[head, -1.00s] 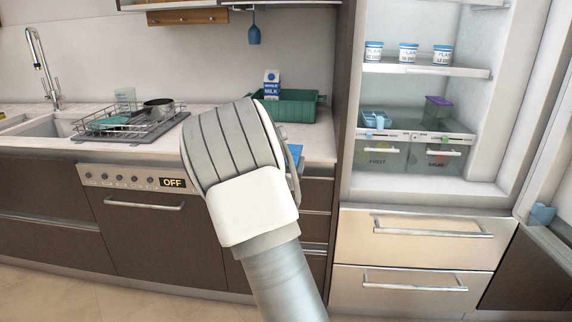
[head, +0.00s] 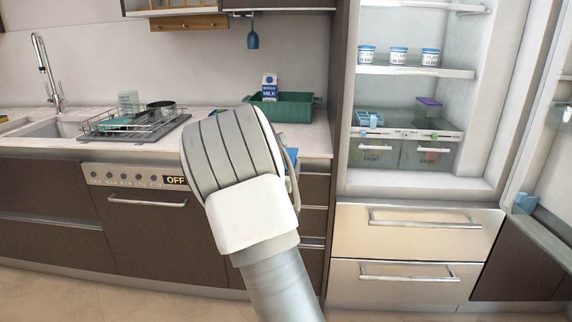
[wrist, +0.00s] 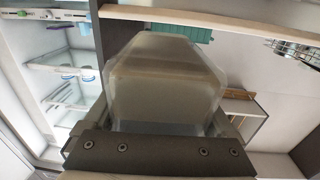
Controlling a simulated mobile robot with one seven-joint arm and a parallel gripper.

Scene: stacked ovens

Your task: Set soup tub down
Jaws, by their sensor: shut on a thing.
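The soup tub (wrist: 165,78) is a pale, translucent container that fills the middle of the wrist view. My gripper (wrist: 155,125) is shut on it, with a finger at either side. It holds the tub in front of the counter and open fridge, and the tub's underside contact cannot be seen.
The counter (head: 310,146) bears a dish rack (head: 128,124), a green crate (head: 297,108) and a milk carton (head: 269,86). The fridge stands open at right; its upper shelf (head: 415,71) holds three small tubs, with drawers (head: 428,155) below.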

